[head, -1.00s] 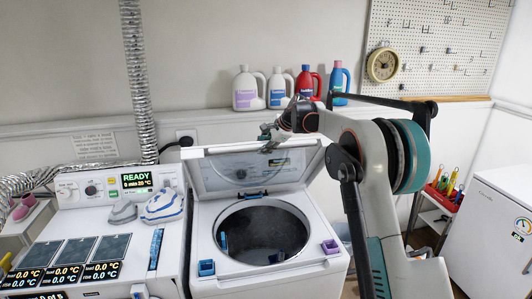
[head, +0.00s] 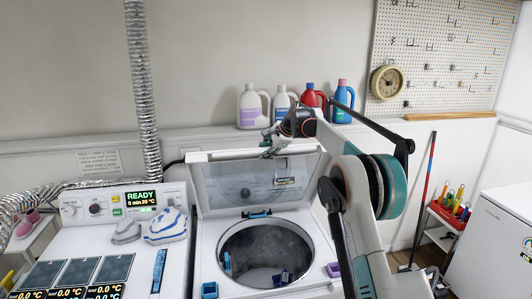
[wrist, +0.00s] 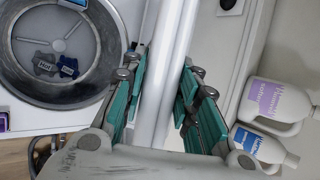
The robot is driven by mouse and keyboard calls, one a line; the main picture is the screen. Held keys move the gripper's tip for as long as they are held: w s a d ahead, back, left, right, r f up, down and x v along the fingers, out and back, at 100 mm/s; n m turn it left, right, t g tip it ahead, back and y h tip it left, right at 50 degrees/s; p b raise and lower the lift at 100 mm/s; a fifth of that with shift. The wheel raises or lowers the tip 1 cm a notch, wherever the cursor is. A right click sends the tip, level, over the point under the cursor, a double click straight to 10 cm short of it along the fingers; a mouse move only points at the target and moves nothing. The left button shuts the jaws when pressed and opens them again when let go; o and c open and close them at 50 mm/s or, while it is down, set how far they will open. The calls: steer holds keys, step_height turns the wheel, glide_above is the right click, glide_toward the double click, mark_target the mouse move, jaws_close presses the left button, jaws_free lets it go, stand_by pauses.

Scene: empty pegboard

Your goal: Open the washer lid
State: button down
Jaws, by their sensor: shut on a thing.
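The washer (head: 210,262) is a white top-loader with its round drum open at the top. Its lid (head: 222,180) stands raised at the back of the opening, close to upright. In the head view my gripper (head: 272,147) is at the lid's top edge. In the wrist view the teal fingers of my gripper (wrist: 165,85) lie on both sides of the white lid edge (wrist: 168,50), shut on it. The exact finger contact is partly hidden in the head view.
Several detergent bottles (head: 249,106) stand on the ledge behind the lid. A white machine with a READY display (head: 141,199) is at the left, an iron-like item (head: 166,226) on it. A red tool caddy (head: 448,214) and white cabinet (head: 505,240) are at the right.

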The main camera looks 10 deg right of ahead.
steer(key=c, duration=1.2)
jaws_free()
steer(key=shift+c, duration=0.2)
steer(key=shift+r, duration=0.1)
steer(key=v, duration=1.2)
